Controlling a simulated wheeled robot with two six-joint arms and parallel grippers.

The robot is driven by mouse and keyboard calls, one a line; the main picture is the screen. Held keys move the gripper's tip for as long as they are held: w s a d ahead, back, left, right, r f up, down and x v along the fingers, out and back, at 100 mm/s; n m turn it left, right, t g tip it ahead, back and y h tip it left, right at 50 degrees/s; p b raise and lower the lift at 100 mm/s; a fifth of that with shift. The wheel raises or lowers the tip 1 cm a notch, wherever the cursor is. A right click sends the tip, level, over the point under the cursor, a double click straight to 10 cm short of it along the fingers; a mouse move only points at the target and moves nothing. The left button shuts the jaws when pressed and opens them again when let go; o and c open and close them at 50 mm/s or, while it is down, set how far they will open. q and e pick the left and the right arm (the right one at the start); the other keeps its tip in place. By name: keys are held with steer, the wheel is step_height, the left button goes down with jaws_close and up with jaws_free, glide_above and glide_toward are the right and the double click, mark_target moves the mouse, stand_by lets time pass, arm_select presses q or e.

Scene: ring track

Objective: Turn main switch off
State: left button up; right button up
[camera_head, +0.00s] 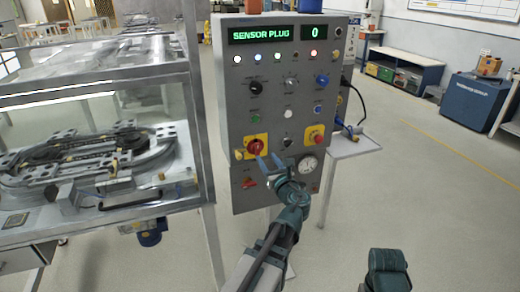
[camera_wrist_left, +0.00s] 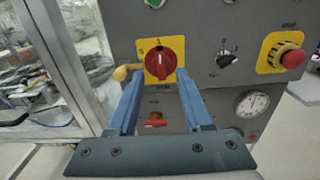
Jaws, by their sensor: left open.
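The main switch (camera_head: 256,147) is a red rotary knob on a yellow plate, low on the left of the grey panel. In the left wrist view the knob (camera_wrist_left: 160,65) shows centred, with its grip ridge about upright. My left gripper (camera_head: 271,161) is open and empty, just in front of and slightly below the knob. In the left wrist view its two blue fingers (camera_wrist_left: 157,76) reach up toward the knob's lower left and right sides. I cannot tell whether they touch it.
A yellow piece (camera_wrist_left: 127,72) sticks out left of the switch plate. A red emergency stop (camera_head: 315,135), a black knob (camera_head: 287,142) and a gauge (camera_head: 308,165) are to the right. A small red handle (camera_head: 249,184) is below. A glazed machine enclosure (camera_head: 195,130) stands close on the left.

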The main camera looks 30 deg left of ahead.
mark_target(258, 146)
arm_select(q)
steer(key=x, duration=0.8)
steer(key=shift+w, duration=0.1)
steer(key=shift+c, duration=0.3)
jaws_close()
